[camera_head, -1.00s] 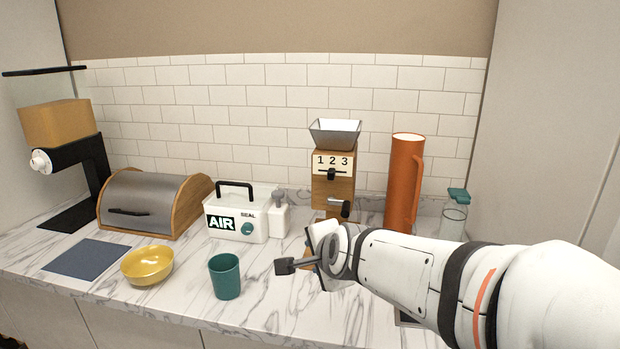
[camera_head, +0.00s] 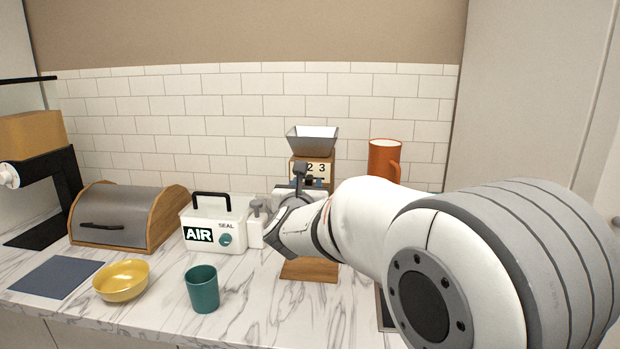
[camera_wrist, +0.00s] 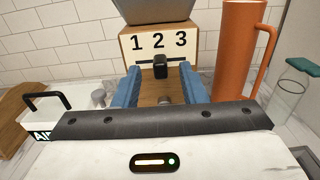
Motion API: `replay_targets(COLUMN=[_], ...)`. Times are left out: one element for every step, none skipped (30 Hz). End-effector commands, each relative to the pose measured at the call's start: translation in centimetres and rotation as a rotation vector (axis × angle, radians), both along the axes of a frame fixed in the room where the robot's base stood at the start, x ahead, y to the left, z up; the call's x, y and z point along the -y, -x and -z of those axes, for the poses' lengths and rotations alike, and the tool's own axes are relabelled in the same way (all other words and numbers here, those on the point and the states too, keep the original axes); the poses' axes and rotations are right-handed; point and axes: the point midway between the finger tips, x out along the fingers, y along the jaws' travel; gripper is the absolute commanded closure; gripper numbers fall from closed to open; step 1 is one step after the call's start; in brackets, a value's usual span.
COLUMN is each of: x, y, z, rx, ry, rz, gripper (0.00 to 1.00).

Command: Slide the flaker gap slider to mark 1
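The flaker (camera_head: 299,171) is a wooden box with a grey hopper on top and a white plate marked 1, 2, 3. Its front fills the upper middle of the wrist view (camera_wrist: 205,48). The black gap slider knob (camera_wrist: 160,67) sits under the 2. My gripper (camera_wrist: 160,76) is open, with one blue finger on each side of the knob and a gap to each. In the head view my gripper (camera_head: 312,184) is in front of the flaker and hides the 1 and much of its front.
An orange jug (camera_head: 384,160) stands close right of the flaker. The white AIR SEAL box (camera_head: 215,222) stands to its left. A teal cup (camera_head: 202,289), yellow bowl (camera_head: 121,281) and bread box (camera_head: 120,215) are farther left. A glass bottle (camera_wrist: 294,92) is at right.

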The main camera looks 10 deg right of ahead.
Motion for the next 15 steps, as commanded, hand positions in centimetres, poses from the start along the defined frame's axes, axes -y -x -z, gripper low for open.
replay_targets(x=[0.3,0.5,0.7,0.8,0.9,1.0,1.0,1.1,1.1,1.2,1.2,1.2,1.2,1.2,1.2], y=[-0.8,-1.3,-1.8,-2.2,-2.5,-2.8,-3.1,-3.3,-3.5,-3.6,-3.6,-3.7,-3.7,-3.7,-3.7], z=[-0.1,-0.1,-0.1,-0.1,-0.1,-0.1,-0.1,-0.1,-0.1,0.0,0.0,0.0,0.0,0.0,0.0], rx=[-0.002,-0.002,-0.001,-0.001,-0.002,-0.002,-0.002,-0.002,-0.002,-0.002,-0.002,-0.002,-0.002,-0.002,-0.002], ry=[-0.001,-0.001,0.001,0.001,0.0,-0.001,-0.001,-0.001,-0.001,0.0,0.0,0.0,0.0,0.0,0.0], rz=[0.002,0.002,0.002,0.002,0.002,0.001,0.001,0.0,0.0,-0.001,-0.001,-0.001,-0.001,-0.001,-0.001], gripper=[0.62,0.62,0.62,0.62,0.62,0.62,0.62,0.62,0.62,0.62,0.62,0.62,0.62,0.62,0.62])
